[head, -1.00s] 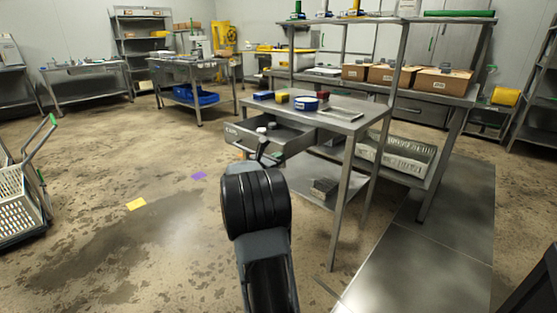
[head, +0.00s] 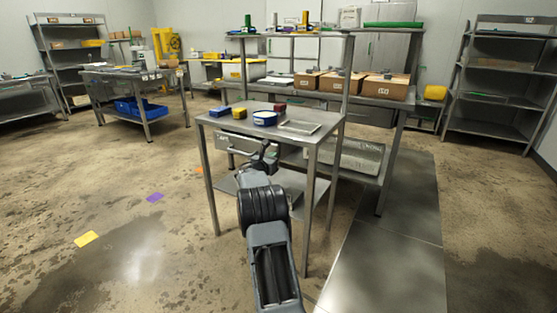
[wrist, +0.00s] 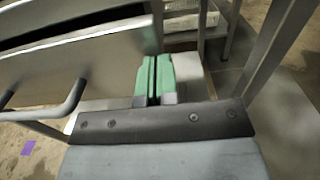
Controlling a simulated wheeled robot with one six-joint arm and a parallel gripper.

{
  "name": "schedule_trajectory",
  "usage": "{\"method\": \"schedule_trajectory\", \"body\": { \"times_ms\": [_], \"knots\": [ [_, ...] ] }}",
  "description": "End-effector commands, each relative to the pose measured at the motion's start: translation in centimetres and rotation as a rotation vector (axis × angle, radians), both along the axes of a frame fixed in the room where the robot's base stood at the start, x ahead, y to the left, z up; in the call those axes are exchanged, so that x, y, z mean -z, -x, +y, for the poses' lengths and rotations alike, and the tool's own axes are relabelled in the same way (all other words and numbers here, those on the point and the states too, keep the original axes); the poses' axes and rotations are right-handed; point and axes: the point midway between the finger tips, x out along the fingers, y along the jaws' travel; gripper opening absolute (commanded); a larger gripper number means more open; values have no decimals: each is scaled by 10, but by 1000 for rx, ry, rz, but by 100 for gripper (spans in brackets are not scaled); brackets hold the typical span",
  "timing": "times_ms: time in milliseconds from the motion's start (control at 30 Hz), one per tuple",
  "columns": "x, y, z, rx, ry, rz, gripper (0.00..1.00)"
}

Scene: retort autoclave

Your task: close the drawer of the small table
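The small table (head: 228,120) is a grey metal table standing ahead of me. Its drawer (head: 232,143) sits under the top, and no drawer interior shows in the head view. In the wrist view the grey drawer front (wrist: 105,62) fills the left side, with its bar handle (wrist: 68,108) at lower left. My gripper (wrist: 154,80) has green fingertips pressed together with only a thin dark line between them. They are empty, beside the right end of the drawer front; whether they touch it I cannot tell. My arm partly hides the drawer in the head view.
Blue, yellow and red items and a metal tray (head: 300,127) lie on the tabletop. A shelved bench with cardboard boxes (head: 343,82) stands close behind. Open floor lies to the left, with yellow (head: 86,239) and purple (head: 155,197) markers.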

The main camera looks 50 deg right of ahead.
Motion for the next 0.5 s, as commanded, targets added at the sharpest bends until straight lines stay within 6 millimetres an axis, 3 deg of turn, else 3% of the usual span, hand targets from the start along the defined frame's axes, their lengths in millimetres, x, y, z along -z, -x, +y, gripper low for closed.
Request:
{"method": "schedule_trajectory", "body": {
  "times_ms": [200, 500],
  "knots": [
    [0, -1, -19, -5, 0, 0, 0],
    [-2, -3, -24, -11, 2, 0, 0]
  ]
}}
